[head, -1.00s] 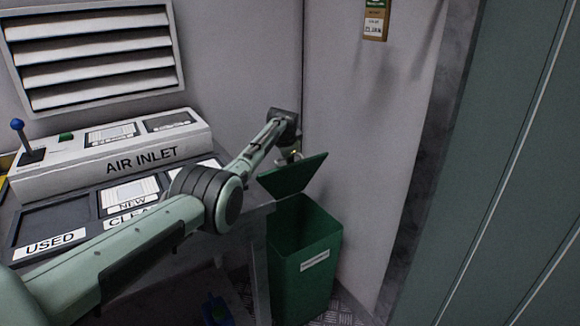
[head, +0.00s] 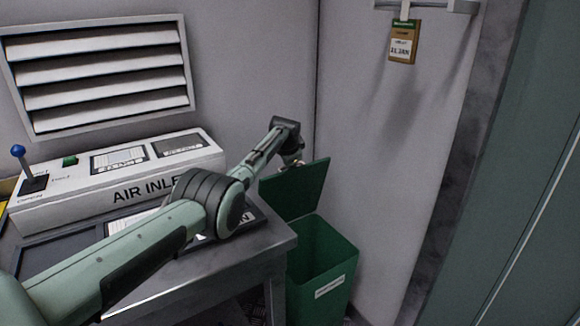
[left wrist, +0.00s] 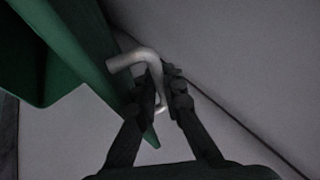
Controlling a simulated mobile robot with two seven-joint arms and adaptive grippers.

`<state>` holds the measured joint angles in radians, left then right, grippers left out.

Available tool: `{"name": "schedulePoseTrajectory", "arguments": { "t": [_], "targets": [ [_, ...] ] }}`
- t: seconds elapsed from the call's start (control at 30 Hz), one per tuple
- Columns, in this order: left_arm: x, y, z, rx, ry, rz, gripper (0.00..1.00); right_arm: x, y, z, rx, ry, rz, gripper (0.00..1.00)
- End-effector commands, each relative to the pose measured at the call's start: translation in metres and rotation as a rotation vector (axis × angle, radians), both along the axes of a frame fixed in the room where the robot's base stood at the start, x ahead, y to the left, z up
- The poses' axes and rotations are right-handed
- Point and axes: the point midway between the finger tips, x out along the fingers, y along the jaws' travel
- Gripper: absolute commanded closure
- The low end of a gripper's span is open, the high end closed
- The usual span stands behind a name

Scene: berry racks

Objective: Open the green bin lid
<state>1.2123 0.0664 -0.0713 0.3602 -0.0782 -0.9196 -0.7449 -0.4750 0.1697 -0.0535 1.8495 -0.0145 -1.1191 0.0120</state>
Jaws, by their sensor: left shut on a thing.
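The green bin (head: 340,255) stands on the floor right of the bench, a white label on its front. Its green lid (head: 303,190) is raised and stands steeply above the open mouth. In the left wrist view the lid (left wrist: 75,50) fills the upper left, with a bent pale metal handle (left wrist: 136,58) at its edge. My left gripper (left wrist: 161,92) is shut on this handle, the fingers on either side of it. In the head view my left gripper (head: 293,166) is at the lid's top edge, partly hidden by the lid. My right gripper is not in view.
The metal bench (head: 250,262) with the air inlet box (head: 120,175) stands left of the bin. Walls rise close behind and right of the bin. A tag (head: 404,42) hangs on the right wall. A green door panel (head: 520,200) is at the far right.

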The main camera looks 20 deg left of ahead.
Motion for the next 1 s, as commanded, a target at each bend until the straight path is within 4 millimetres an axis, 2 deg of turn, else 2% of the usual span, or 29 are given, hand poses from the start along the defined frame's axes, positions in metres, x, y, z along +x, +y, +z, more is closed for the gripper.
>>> {"name": "schedulePoseTrajectory", "arguments": {
  "t": [0.03, 0.13, 0.17, 0.23, 0.7, 0.87, 1.0],
  "targets": [
    [0.004, 0.007, 0.008, 0.008, -0.023, 0.007, 1.0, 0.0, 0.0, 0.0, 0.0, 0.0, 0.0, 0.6],
    [0.004, 0.007, 0.008, 0.009, -0.023, 0.008, 1.0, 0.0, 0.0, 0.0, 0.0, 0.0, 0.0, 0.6],
    [0.004, 0.007, 0.008, 0.009, -0.023, 0.008, 0.9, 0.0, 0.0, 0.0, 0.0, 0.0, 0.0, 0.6],
    [0.004, 0.007, 0.008, 0.009, -0.024, 0.008, 0.82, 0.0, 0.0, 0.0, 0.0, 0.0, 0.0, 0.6],
    [0.001, 0.006, 0.009, 0.009, -0.021, 0.007, 0.81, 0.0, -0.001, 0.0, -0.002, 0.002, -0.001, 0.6],
    [-0.007, 0.004, 0.02, 0.009, -0.022, 0.008, 0.81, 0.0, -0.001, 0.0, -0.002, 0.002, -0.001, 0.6],
    [-0.018, 0.001, 0.036, 0.01, -0.023, 0.007, 0.81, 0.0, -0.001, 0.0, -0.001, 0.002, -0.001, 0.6]
  ]
}}
